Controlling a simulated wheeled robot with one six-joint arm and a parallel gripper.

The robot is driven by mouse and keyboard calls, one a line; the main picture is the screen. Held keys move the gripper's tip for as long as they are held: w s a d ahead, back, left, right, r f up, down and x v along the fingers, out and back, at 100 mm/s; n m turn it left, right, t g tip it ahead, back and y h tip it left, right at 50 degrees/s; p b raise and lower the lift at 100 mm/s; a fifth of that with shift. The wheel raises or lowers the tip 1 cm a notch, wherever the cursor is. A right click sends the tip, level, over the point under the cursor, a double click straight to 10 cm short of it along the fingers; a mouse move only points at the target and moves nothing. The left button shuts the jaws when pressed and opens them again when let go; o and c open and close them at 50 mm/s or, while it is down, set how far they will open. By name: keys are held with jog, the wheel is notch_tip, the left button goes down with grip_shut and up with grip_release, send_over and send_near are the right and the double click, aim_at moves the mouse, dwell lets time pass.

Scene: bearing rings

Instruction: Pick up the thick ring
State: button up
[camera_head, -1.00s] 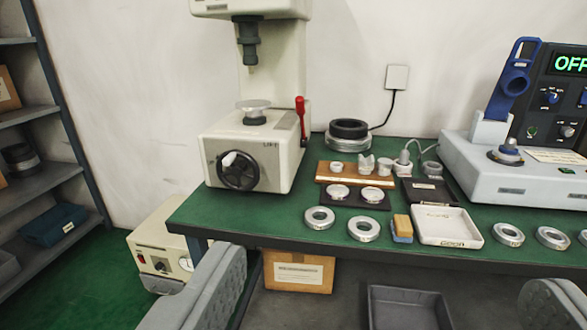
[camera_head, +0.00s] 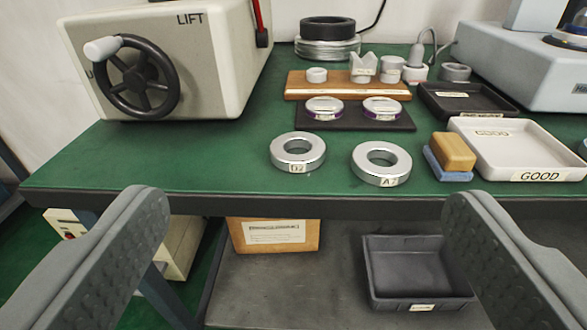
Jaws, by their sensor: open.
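Two silver rings lie flat on the green bench top (camera_head: 215,165) near its front edge. The left ring (camera_head: 284,146) has a label that seems to read D2. The right ring (camera_head: 367,172) is labelled A7, and its side wall looks somewhat taller; I cannot tell for sure which is the thick ring. My gripper (camera_head: 305,225) is open and empty. Its fingers show at the lower left and lower right, in front of the bench edge, with both rings beyond and between them. Nothing touches the rings.
A dark pad (camera_head: 357,119) with two shiny discs and a wooden block (camera_head: 305,89) lie behind the rings. A sponge (camera_head: 453,153) and a white GOOD tray (camera_head: 522,160) stand to the right. The LIFT machine (camera_head: 200,70) fills the left. A grey bin (camera_head: 385,296) sits below.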

send_near(297, 150)
jog(key=w, duration=0.1)
jog(key=w+f, duration=0.1)
jog(key=w, duration=0.1)
jog(key=shift+w+a+h, duration=0.15)
jog(key=shift+w+h, duration=0.15)
jog(key=shift+w, duration=2.9)
jog(key=c, duration=1.3)
